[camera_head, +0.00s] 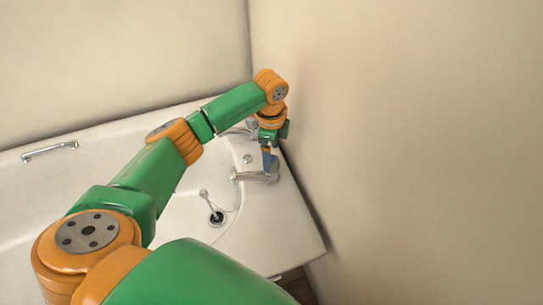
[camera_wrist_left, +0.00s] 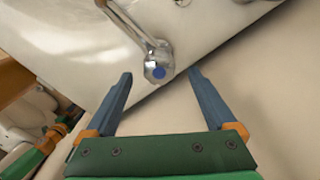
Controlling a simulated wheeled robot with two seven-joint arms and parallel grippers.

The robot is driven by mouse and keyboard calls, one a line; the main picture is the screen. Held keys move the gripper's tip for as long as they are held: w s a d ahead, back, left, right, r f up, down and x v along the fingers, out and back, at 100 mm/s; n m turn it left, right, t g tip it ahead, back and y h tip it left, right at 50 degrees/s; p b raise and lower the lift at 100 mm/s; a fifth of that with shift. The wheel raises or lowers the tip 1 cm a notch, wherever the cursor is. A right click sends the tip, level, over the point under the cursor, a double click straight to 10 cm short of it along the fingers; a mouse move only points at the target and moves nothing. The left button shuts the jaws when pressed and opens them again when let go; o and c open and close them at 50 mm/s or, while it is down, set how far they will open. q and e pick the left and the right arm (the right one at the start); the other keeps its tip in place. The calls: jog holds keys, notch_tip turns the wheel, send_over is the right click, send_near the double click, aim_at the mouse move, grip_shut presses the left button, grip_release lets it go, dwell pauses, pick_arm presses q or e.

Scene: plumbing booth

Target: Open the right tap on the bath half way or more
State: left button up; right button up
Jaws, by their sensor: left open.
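A chrome tap (camera_head: 250,176) stands on the near side of the bath's wall end in the head view, its spout pointing left over the basin. In the left wrist view this tap (camera_wrist_left: 158,54) has a round blue mark on its head. A second tap (camera_head: 234,131) is partly hidden behind my arm. My left gripper (camera_head: 270,160) points down above the near tap. In the left wrist view my left gripper (camera_wrist_left: 160,75) is open, its fingers either side of the tap head, with visible gaps. How far the tap is turned cannot be told. My right gripper is not in view.
The white bath (camera_head: 284,224) sits close against the beige wall (camera_head: 420,140) on the right. My left arm covers much of the bath.

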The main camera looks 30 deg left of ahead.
aim_at(272, 161)
pick_arm(q)
notch_tip(272, 161, down, 4)
jog(key=shift+f, duration=0.1)
jog(key=shift+s, duration=0.1)
jog(key=c, duration=1.4)
jog(key=shift+r+n+p, duration=0.3)
jog(key=shift+n+p, duration=0.2)
jog(key=n+p, duration=0.3)
jog(key=shift+d+r+p, duration=0.1)
jog(key=shift+p, duration=0.2)
jog(key=n+p, duration=0.2)
jog(key=n, duration=0.2)
jog(key=shift+n+p, duration=0.3)
jog(key=shift+p, duration=0.1)
jog(key=n+p, duration=0.1)
jog(key=n, duration=0.1)
jog(key=shift+n, duration=0.4)
jog(key=n, duration=0.1)
jog(key=n+p, duration=0.1)
jog(key=n, duration=0.1)
jog(key=shift+f+n, duration=0.2)
jog(key=shift+n, duration=0.1)
jog(key=n, duration=0.4)
jog(key=shift+p, duration=0.4)
jog(key=shift+n, duration=2)
